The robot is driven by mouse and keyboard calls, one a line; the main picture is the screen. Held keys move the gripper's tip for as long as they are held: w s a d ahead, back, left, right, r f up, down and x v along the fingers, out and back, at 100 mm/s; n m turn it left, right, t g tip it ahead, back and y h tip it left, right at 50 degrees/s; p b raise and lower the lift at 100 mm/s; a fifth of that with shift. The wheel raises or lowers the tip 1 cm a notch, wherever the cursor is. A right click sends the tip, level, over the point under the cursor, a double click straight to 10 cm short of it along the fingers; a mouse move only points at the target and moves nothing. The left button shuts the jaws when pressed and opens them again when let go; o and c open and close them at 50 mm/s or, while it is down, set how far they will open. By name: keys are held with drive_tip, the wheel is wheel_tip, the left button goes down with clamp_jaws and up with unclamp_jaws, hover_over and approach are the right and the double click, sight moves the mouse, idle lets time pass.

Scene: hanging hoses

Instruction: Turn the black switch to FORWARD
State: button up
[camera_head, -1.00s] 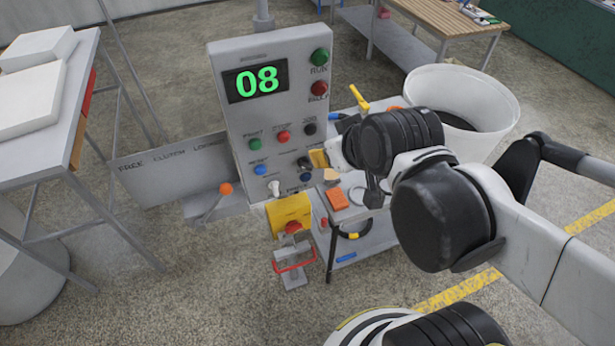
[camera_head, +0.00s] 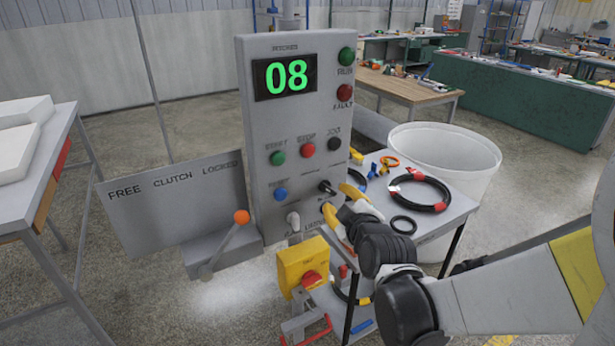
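The grey control panel (camera_head: 262,130) stands upright in the middle, with a display reading 08. A small black switch (camera_head: 327,187) sits low on its right side, and its lever appears tilted. The small labels around it are too small to read, so I cannot tell its setting. My gripper (camera_head: 336,198) is at the panel's lower right, just beside the black switch. Its two yellow fingers are spread apart, one at the right of the switch and one below it. I cannot tell whether either finger touches it. The fingers and wrist hide part of the panel's lower right.
A lever with an orange knob (camera_head: 241,217) stands left of the panel, by a plate marked FREE CLUTCH LOCKED (camera_head: 175,195). A yellow box with a red button (camera_head: 304,268) is below. A small table with hoses (camera_head: 452,206) and a white bin (camera_head: 440,150) stand right.

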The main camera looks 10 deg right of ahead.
sight(330, 191)
drive_tip(key=b+x, duration=0.1)
drive_tip(key=x, duration=0.6)
drive_tip(key=shift+w, duration=0.15)
clamp_jaws()
